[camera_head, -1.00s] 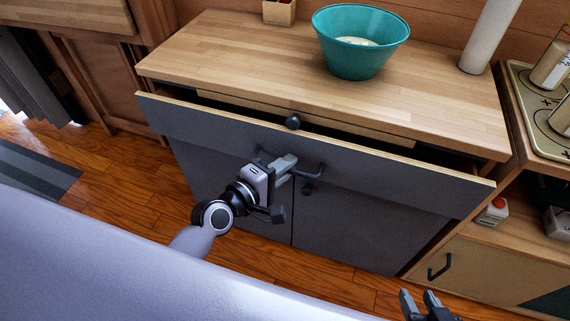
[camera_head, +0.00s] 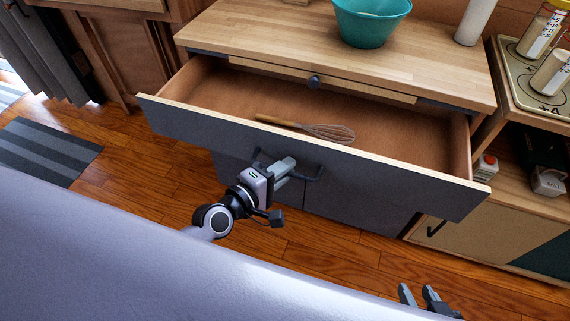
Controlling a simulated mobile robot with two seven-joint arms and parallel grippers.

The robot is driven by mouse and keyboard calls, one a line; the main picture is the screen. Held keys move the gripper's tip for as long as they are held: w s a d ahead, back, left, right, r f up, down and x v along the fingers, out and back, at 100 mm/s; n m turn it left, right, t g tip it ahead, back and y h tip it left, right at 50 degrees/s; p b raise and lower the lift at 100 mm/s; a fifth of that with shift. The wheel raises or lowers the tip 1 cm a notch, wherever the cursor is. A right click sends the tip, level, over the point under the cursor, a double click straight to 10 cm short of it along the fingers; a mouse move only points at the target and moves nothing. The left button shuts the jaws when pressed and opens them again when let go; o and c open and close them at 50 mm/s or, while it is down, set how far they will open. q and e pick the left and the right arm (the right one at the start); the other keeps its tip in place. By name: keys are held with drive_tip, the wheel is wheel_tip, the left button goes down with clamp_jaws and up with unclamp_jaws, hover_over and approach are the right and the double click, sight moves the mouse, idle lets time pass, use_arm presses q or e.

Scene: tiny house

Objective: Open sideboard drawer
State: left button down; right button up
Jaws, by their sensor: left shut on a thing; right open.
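The sideboard (camera_head: 300,42) has a light wood top and dark grey fronts. Its wide drawer (camera_head: 400,182) is pulled well out, and the wooden inside shows. A whisk (camera_head: 320,131) with a wooden handle lies in the drawer. My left gripper (camera_head: 287,165) is shut on the dark handle (camera_head: 318,173) at the middle of the drawer front, partly hiding it. My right gripper (camera_head: 418,296) is open and empty at the bottom edge of the view, low and apart from the sideboard.
A teal bowl (camera_head: 368,22) and a white cylinder (camera_head: 474,20) stand on the sideboard top. To the right is a lower cabinet (camera_head: 470,245) with jars (camera_head: 552,72) on a tray above it. A grey striped rug (camera_head: 45,152) lies on the wooden floor at left.

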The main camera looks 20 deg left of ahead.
use_arm(q)
drive_tip(key=shift+s, duration=0.8)
use_arm(e)
drive_tip(key=shift+s+r, duration=0.2)
drive_tip(key=shift+s, duration=0.2)
use_arm(q)
drive_tip(key=c, duration=1.4)
unclamp_jaws()
drive_tip(key=shift+c, duration=0.2)
drive_tip(key=v, duration=0.7)
drive_tip(key=shift+p, duration=0.35)
use_arm(e)
drive_tip(key=shift+r, duration=0.25)
use_arm(q)
drive_tip(key=s+a+f+m+g+y, duration=0.2)
drive_tip(key=s+f+m+g+y, duration=0.2)
drive_tip(key=s+f+m, duration=0.75)
wheel_tip(320, 180, up, 14)
drive_tip(key=w+a+m+p, duration=0.1)
drive_tip(key=m+p, duration=0.4)
drive_tip(key=p, duration=0.8)
drive_tip(key=shift+w+a, duration=0.35)
drive_tip(key=shift+w, duration=0.2)
use_arm(e)
wheel_tip(320, 180, up, 10)
drive_tip(key=d, duration=0.1)
drive_tip(key=shift+s+d+r, duration=0.15)
drive_tip(key=shift+s, duration=0.3)
